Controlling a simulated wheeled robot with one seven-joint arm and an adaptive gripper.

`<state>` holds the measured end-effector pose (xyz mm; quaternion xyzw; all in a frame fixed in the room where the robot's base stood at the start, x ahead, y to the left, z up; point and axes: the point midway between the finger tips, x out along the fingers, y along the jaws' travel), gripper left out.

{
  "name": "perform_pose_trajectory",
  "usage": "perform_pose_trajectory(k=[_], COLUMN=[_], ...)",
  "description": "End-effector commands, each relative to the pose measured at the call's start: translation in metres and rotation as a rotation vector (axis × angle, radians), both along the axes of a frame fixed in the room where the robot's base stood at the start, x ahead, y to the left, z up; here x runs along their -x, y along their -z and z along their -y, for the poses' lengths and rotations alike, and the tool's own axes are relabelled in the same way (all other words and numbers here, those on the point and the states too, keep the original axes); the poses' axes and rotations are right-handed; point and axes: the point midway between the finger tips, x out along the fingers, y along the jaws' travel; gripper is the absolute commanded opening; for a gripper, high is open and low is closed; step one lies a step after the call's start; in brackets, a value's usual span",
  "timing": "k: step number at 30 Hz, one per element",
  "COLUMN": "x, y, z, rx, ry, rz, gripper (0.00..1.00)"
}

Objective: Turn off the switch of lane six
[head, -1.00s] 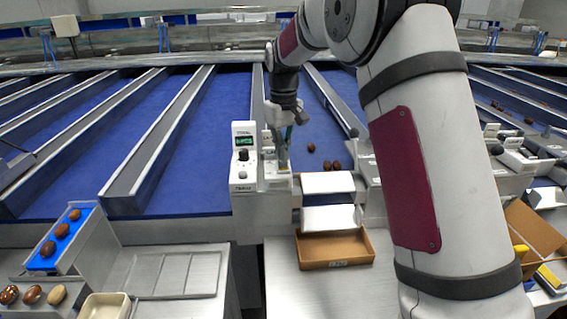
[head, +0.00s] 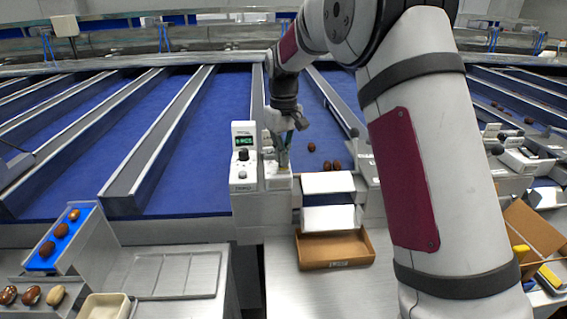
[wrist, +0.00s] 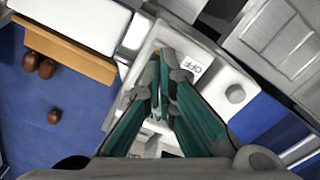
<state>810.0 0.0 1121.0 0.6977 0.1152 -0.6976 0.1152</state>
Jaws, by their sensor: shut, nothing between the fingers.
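The lane control unit (head: 244,189) is a white box with a green-lit display (head: 244,142) and a dark knob below it. Beside it on the right is a light switch panel (head: 278,182); in the wrist view the panel (wrist: 207,50) carries the word OFF. My gripper (head: 284,166) is shut and points down at this panel. In the wrist view its teal fingers (wrist: 163,62) meet over the panel, just left of the OFF label. They hide the switch itself, and I cannot tell whether they touch it. No lane number is readable.
White flaps (head: 328,183) and a brown carton (head: 335,262) stand just right of the panel. A sloped blue tray (head: 78,222) with dates is at the left. More lane units (head: 515,160) are at the right.

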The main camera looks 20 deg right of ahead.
Motion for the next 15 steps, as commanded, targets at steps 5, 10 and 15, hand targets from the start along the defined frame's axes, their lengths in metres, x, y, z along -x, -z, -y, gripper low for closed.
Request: perform_pose_trajectory(k=[5,10,15], x=[-0.0001,-0.0001,0.0], y=[0.0027,0.0049,0.0072], z=[0.0,0.0,0.0], rx=[0.0,0.0,0.0], ry=[0.0,0.0,0.0], rz=[0.0,0.0,0.0], gripper=[0.0,0.0,0.0])
